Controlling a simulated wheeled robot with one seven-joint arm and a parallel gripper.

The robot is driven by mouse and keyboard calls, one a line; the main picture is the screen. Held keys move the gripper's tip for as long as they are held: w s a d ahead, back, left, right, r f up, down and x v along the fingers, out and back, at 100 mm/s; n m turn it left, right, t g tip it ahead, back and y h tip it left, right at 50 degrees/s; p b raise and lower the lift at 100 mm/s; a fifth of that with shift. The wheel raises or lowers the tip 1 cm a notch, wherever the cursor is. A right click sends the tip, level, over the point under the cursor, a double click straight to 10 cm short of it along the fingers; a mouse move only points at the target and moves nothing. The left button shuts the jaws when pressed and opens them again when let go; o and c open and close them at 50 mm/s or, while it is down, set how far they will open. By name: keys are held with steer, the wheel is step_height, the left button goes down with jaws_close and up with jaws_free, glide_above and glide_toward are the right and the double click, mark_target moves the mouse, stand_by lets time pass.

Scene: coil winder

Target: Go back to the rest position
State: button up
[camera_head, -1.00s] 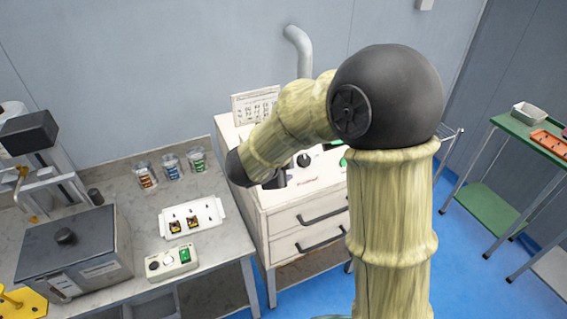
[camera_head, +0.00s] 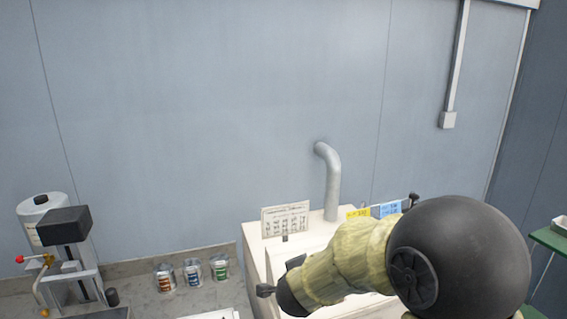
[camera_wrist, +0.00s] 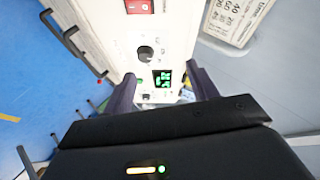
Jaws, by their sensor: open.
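My gripper (camera_wrist: 163,92) shows in the wrist view with its two dark fingers apart and nothing visible between them. Beyond the fingers is the white panel (camera_wrist: 118,40) of a machine, with a red switch (camera_wrist: 141,6), a black knob (camera_wrist: 146,53) and a green lit display (camera_wrist: 162,79). In the head view my arm reaches left across the white cabinet (camera_head: 254,262); the fingers are not clearly seen there.
A chart card (camera_head: 285,220) and a grey pipe (camera_head: 330,180) stand at the cabinet's back. A green table (camera_head: 550,240) is at the right edge.

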steer(key=s+d+f+n+g+y, duration=0.1)
steer(key=s+d+f+n+g, duration=0.2)
steer(key=s+n, duration=0.4)
steer(key=s+d+f+n+g+y, duration=0.1)
steer(key=s+d+f+n+g, duration=0.2)
steer(key=s, duration=0.9)
steer(key=d+n+g, duration=0.1)
steer(key=d+n, duration=0.2)
steer(key=n, duration=0.1)
steer(key=shift+f+n+g, duration=0.3)
steer(key=shift+g, duration=0.1)
steer(key=shift+d, duration=0.1)
